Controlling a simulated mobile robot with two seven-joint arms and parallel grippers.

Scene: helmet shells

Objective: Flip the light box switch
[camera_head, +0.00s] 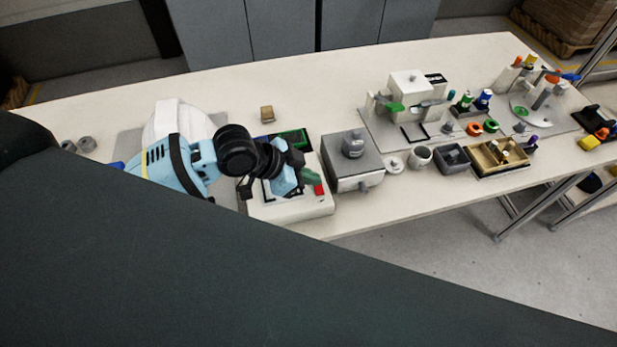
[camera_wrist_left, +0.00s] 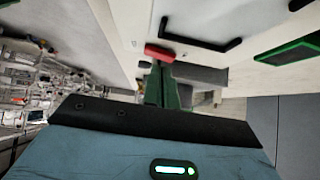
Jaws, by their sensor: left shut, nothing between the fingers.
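The light box (camera_head: 298,208) is a low white box near the table's front edge in the head view, with a dark frame marking on its top. Its red switch (camera_head: 319,190) is at the right end, and it also shows in the left wrist view (camera_wrist_left: 159,52). My left gripper (camera_head: 312,178) is over the box, its green fingers shut and empty, right beside the switch. In the wrist view the closed green fingertips (camera_wrist_left: 161,68) line up with the red switch. I cannot tell whether they touch it. My right gripper is not in view.
A grey box with a knob (camera_head: 354,168) stands just right of the light box. A white helmet shell (camera_head: 180,120) is behind my left arm. A green-edged dark panel (camera_head: 293,138) lies behind the light box. Fixtures and small parts fill the table's right side.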

